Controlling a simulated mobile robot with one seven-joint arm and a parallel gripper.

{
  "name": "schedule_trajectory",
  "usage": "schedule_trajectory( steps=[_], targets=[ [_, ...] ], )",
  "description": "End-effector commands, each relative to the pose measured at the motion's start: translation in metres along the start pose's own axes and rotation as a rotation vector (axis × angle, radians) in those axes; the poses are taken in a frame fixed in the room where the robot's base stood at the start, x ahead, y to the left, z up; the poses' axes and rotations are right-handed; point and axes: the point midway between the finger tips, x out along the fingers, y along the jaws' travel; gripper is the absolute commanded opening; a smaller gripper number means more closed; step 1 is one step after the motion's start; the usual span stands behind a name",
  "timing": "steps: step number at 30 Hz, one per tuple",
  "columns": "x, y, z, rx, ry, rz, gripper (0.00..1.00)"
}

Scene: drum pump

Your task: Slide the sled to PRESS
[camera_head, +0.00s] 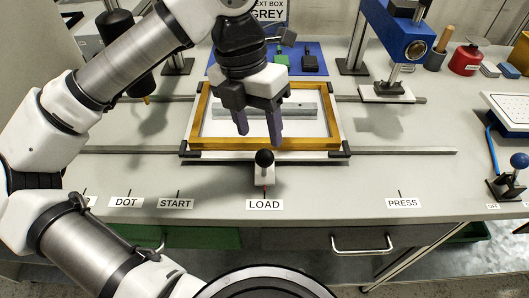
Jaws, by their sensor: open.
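The sled (188,151) is a white plate with dark corner pieces, resting on two grey rails that run left to right. A wooden frame (318,143) lies on it, with a grey bar inside. A black ball knob (264,158) stands on the sled's front tab, in line with the LOAD label (264,204). The PRESS label (403,203) is further right on the table's front edge. My gripper (258,139) is open and empty, its fingers pointing down just above and behind the knob, apart from it as far as I can tell.
A blue press-like unit (400,35) stands at the back right over a white pad (387,93). A blue-knobbed lever (519,161) stands at far right. The front rail (400,150) is clear right of the sled.

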Motion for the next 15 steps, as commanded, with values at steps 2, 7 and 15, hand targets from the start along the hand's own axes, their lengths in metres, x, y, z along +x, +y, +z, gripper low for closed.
schedule_trajectory(
  steps=[2,7,15],
  targets=[
    [0.018,-0.001,0.000,0.001,0.000,-0.004,0.52],
    [0.049,-0.001,0.000,0.001,-0.001,-0.004,0.52],
    [0.072,-0.001,0.000,0.001,-0.002,-0.002,0.52]
  ],
)
